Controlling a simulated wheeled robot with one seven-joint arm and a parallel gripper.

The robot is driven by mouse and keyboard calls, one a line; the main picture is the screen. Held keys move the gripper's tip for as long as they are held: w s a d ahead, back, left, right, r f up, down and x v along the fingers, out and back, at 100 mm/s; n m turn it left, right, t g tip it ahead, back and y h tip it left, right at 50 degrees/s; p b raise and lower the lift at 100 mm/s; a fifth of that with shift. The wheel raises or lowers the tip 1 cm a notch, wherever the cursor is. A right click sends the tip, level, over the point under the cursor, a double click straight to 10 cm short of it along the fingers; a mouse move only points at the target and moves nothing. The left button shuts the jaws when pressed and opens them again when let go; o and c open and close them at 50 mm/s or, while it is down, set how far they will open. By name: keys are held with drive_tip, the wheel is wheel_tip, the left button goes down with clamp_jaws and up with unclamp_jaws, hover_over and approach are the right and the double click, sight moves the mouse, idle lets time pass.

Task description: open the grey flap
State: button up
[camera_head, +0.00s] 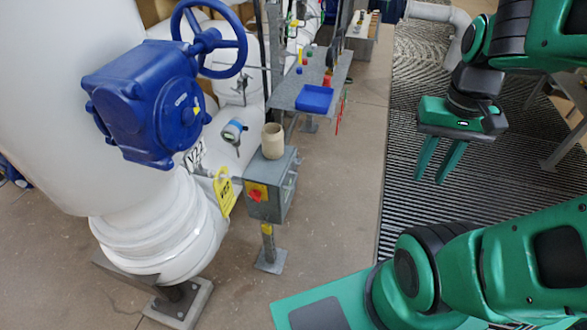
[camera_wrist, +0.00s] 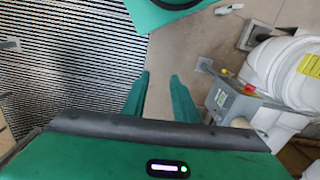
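A grey metal box (camera_head: 262,203) stands on a short post in the middle of the head view. Its front has a red knob on a yellow plate. Its right side is a grey flap (camera_head: 289,188) with a bar-like handle; it looks shut. The box also shows at the right of the wrist view (camera_wrist: 232,104). My gripper (camera_head: 429,180) is to the right of the box, well apart from it, pointing down over the ribbed floor. Its two green fingers are apart with nothing between them, as the wrist view (camera_wrist: 160,76) also shows.
A beige cup (camera_head: 273,141) stands on the box. Floor between box and gripper is clear.

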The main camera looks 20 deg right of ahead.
drive_tip(key=shift+w, duration=0.1)
drive_tip(key=t+y, duration=0.1)
hover_over(295, 180)
drive_tip(key=s+d, duration=0.1)
drive_tip(key=d, duration=0.1)
wheel_tip(295, 180, down, 19)
drive_tip(key=shift+m, duration=0.3)
drive_tip(key=f, duration=0.3)
drive_tip(key=a+f, duration=0.1)
drive_tip(key=f, duration=0.5)
drive_tip(key=shift+w+a+f, duration=0.25)
drive_tip(key=shift+w+a, duration=0.05)
clamp_jaws()
